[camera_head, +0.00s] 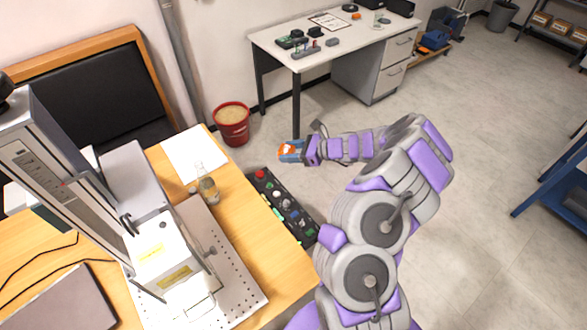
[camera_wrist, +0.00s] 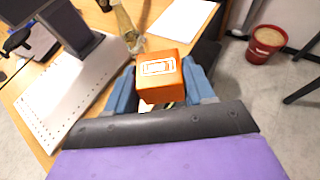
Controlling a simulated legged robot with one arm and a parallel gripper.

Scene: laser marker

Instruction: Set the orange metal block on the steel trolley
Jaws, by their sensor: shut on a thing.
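The orange metal block (camera_head: 287,149) is held between the blue fingers of my gripper (camera_head: 291,151), off the front edge of the wooden desk. In the wrist view the orange block (camera_wrist: 160,76) shows a white engraved mark on its top. The gripper fingers (camera_wrist: 162,84) are shut on its two sides. A blue-framed piece (camera_head: 560,185) stands at the right edge of the head view, partly cut off. It may be the steel trolley, but I cannot tell for sure.
The wooden desk (camera_head: 283,283) holds the laser machine (camera_head: 165,255), a glass bottle (camera_head: 207,188) and white paper (camera_head: 194,154). A red bucket (camera_head: 232,128) stands on the floor. A white desk (camera_head: 280,38) is at the back. Open floor (camera_head: 480,130) lies to the right.

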